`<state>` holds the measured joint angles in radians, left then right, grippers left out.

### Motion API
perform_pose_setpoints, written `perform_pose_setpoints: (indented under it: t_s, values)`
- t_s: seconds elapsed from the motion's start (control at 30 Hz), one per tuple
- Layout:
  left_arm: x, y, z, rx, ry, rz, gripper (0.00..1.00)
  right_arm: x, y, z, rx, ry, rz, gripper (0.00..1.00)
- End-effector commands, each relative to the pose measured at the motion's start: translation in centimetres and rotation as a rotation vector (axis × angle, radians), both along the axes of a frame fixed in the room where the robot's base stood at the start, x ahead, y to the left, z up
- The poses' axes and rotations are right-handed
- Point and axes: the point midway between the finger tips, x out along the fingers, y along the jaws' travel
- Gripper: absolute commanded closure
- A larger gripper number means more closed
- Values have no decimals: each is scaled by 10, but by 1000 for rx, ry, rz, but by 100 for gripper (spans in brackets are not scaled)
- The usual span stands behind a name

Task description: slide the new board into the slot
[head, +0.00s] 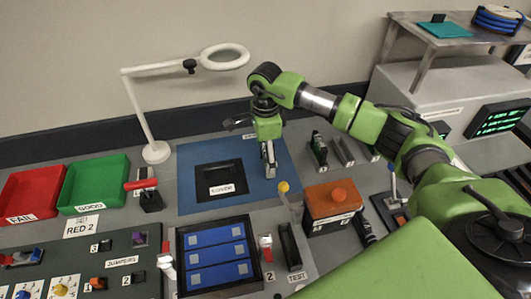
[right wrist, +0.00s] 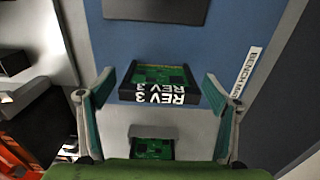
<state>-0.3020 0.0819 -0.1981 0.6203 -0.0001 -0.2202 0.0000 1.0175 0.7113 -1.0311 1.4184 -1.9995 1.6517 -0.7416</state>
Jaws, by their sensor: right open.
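My right gripper (head: 268,170) points down over the right part of the blue mat (head: 190,158) in the head view. In the right wrist view, its two fingers (right wrist: 160,82) are spread apart. A green circuit board with a black edge marked "REV 3" (right wrist: 158,94) shows between them, with a gap on each side. A second green board (right wrist: 152,149) shows lower, in a grey surround. A black box with a pale label (head: 220,182) lies on the mat, left of the gripper. I cannot tell which opening is the slot. My left gripper is out of view.
Upright dark and grey modules (head: 319,150) stand right of the mat. A green tray (head: 94,183) and a lamp (head: 155,152) stand left.

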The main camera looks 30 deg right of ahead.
Motion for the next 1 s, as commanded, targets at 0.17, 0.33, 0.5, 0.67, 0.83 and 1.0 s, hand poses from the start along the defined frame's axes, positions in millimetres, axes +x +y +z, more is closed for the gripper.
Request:
perform_pose_setpoints:
  t_s: [0.17,0.33,0.5,0.67,0.83,1.0]
  values:
    - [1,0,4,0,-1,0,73,0,0,-11,0,0,1,18]
    - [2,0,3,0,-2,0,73,0,0,-12,0,-1,1,18]
    - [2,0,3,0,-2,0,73,0,0,-11,-1,-1,1,60]
    - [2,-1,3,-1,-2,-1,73,0,0,-11,0,-1,0,65]
    - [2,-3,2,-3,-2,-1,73,1,0,-9,-1,-2,0,65]
    - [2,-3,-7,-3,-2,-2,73,2,-1,10,-1,-6,1,65]
